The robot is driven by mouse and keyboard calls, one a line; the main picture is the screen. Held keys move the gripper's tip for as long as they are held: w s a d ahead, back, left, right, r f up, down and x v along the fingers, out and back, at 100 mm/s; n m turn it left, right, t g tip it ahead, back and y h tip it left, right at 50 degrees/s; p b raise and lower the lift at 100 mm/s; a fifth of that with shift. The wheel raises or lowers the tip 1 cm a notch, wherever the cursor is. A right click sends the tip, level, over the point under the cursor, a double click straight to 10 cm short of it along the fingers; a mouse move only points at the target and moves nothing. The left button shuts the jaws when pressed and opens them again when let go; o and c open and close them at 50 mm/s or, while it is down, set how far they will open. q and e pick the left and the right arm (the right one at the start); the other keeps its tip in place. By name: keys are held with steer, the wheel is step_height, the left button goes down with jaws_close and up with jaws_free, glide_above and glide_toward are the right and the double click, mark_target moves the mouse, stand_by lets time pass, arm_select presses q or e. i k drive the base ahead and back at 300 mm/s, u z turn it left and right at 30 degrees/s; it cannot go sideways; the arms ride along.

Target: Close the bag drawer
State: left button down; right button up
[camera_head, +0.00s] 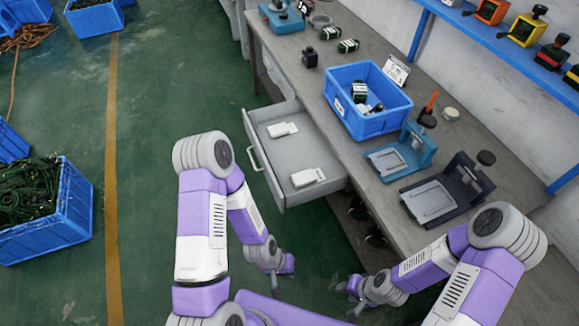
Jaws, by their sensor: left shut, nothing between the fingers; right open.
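The drawer (284,157) stands pulled out from the workbench, to the left of the bench top. It is a grey drawer with a bar handle (257,157) on its front face. Two white items, probably bags (283,130), (308,177), lie inside, one towards the back and one towards the front of the picture. My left gripper (287,265) is shut and empty, below the drawer in the picture and apart from it. My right gripper (352,288) is open and empty, low in the picture, to the right of the left one. The fingertips show small.
The workbench (325,98) bears a blue bin (368,100) with dark parts, a blue fixture (402,150) and a dark fixture (447,190). A shelf with coloured devices runs along the wall. Blue crates (50,213) stand at left. Green floor left of the drawer is clear.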

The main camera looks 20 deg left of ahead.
mark_target(280, 157)
steer(key=u, duration=0.2)
steer(key=i, duration=0.85)
steer(key=u, duration=0.6)
